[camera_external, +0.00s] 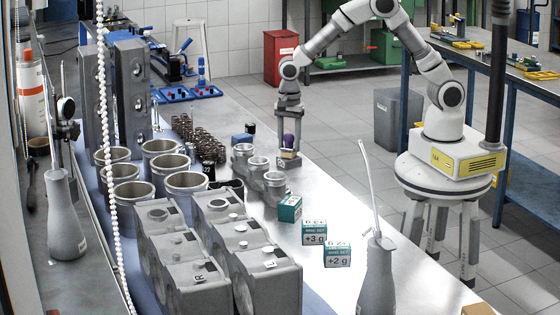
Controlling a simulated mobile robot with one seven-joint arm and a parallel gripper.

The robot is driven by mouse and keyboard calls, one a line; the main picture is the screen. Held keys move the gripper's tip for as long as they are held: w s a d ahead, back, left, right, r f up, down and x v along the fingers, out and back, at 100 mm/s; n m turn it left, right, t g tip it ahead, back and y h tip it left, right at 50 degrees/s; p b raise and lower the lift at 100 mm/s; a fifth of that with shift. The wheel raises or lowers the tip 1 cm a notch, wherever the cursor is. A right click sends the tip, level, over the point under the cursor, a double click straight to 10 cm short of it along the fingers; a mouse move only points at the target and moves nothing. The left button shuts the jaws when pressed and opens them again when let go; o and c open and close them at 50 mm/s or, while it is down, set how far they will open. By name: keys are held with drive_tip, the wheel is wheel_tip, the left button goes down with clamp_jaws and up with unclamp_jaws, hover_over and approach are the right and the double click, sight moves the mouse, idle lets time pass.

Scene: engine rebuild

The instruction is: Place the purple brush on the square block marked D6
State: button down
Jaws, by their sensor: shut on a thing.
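The purple brush (288,140) is upright between the fingers of my gripper (289,132), which points straight down and is shut on it. Its purple upper part shows, with a pale yellowish part (288,153) below it. A small grey block (289,162) sits directly under the brush, behind the grey cylinder part. Any marking on it is too small to read, so I cannot tell if it is the D6 block. I cannot tell whether the brush touches it.
A grey part with several cylinders (259,170) stands close left of my gripper. A teal box (290,209) and boxes marked +3 g (314,233) and +2 g (338,254) are nearer the camera. Coil springs (197,140) stand left.

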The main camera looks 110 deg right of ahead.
sight(290, 134)
drive_tip(key=shift+c, duration=1.7)
unclamp_jaws()
drive_tip(key=shift+f, duration=0.1)
wheel_tip(290, 134, up, 12)
drive_tip(key=shift+r+p, duration=0.2)
drive_tip(key=shift+p, duration=0.25)
drive_tip(key=s+a+r+n+t, duration=0.3)
drive_tip(key=s+a+r+n, duration=0.75)
drive_tip(key=n, duration=0.25)
drive_tip(key=s+a+n+t, duration=0.1)
drive_tip(key=s+a+n, duration=0.1)
drive_tip(key=s+n, duration=0.4)
drive_tip(key=s+a+n+t, duration=0.1)
drive_tip(key=s+a+n, duration=0.2)
drive_tip(key=s+n, duration=0.4)
drive_tip(key=shift+a+f+n+t, duration=0.25)
drive_tip(key=shift+f+n+t, duration=0.1)
drive_tip(key=shift+n, duration=0.15)
